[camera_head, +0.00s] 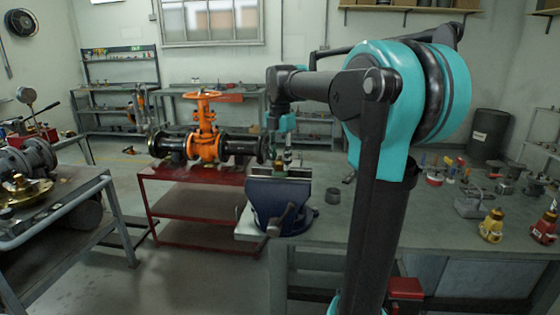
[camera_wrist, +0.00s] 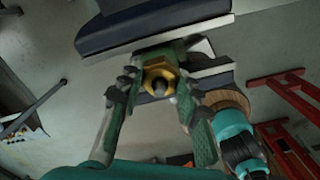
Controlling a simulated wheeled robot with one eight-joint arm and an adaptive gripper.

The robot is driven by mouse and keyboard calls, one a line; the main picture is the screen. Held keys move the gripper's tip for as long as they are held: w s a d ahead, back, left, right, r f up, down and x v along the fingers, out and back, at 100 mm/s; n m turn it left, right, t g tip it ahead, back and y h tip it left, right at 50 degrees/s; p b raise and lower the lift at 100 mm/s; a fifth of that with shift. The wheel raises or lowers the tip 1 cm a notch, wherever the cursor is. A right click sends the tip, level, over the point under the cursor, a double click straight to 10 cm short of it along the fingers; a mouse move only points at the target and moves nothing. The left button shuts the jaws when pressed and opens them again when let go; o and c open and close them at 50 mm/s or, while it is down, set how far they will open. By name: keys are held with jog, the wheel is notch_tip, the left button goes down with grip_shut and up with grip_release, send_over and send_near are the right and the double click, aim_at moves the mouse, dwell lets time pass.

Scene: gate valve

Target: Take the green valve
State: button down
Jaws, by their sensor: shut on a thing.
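In the wrist view the green valve (camera_wrist: 174,52), with a brass hex nut (camera_wrist: 159,77) and a dark stem end facing the camera, sits between the jaws of a blue bench vise (camera_wrist: 150,27). My gripper (camera_wrist: 157,90) has one finger on each side of the valve and is shut on it. In the head view my gripper (camera_head: 288,155) reaches down over the vise (camera_head: 281,203) at the left end of the workbench. The valve is small and mostly hidden there. I cannot tell how tightly the vise grips it.
The grey workbench (camera_head: 330,228) carries several fittings on its right, including a yellow valve (camera_head: 492,226) and a red one (camera_head: 545,228). An orange gate valve (camera_head: 205,140) on a pipe stands on a red table (camera_head: 180,178) behind left. Floor shows between the tables.

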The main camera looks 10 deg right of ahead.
jog(key=shift+r, duration=0.55)
dwell(0.4)
jog(key=shift+r, duration=3.6)
jog(key=shift+s, duration=0.1)
